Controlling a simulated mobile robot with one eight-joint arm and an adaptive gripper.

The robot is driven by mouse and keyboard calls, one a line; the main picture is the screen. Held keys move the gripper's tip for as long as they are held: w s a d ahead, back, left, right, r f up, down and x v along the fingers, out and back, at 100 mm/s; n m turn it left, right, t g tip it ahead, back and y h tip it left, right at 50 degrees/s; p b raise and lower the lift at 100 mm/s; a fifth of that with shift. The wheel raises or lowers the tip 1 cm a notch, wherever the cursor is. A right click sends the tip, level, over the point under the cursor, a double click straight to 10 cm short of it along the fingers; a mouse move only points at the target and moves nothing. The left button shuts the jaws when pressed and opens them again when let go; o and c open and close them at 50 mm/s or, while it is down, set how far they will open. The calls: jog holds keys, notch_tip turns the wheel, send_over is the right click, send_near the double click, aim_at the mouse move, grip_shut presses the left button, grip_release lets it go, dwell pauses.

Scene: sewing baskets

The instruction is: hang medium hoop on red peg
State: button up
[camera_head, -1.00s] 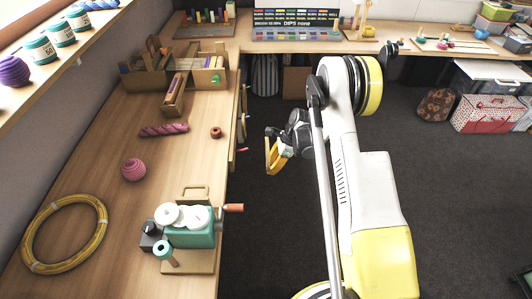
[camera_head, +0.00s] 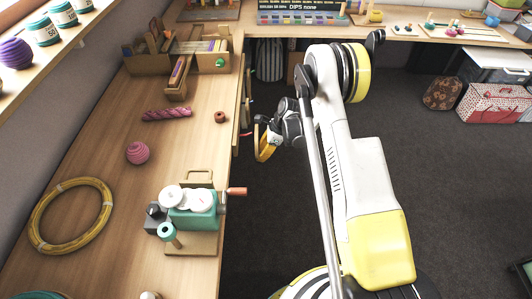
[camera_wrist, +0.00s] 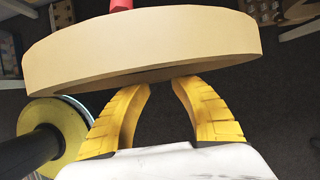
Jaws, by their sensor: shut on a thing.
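The medium hoop, a pale wooden ring (camera_wrist: 145,42), spans the upper part of the wrist view, seen nearly edge-on. My gripper (camera_wrist: 162,82) has its yellow fingertips closed at the near side of the hoop's band. A red peg (camera_wrist: 122,4) shows just beyond the hoop's upper edge; whether it lies inside the ring cannot be told. In the head view, the hoop (camera_head: 256,141) is a thin tan strip beside my gripper (camera_head: 264,153), off the desk's right edge. The red peg (camera_head: 246,134) sticks out from the desk's side, close to the hoop.
A wooden peg board (camera_head: 239,105) runs along the desk's side. A teal winding machine (camera_head: 193,214) stands near that edge, its handle (camera_head: 237,191) sticking out. A large yellow ring (camera_head: 43,241) lies on the desk. The dark floor (camera_head: 410,155) at right is open.

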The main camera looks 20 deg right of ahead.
jog(key=shift+w+a+f, duration=0.25)
jog(key=shift+a, duration=0.45)
jog(key=shift+w+a+f, duration=0.2)
jog(key=shift+a, duration=0.5)
jog(key=shift+w+a+f, duration=0.25)
jog(key=shift+a, duration=0.45)
jog(key=o, duration=1.1)
jog(key=shift+r, duration=0.1)
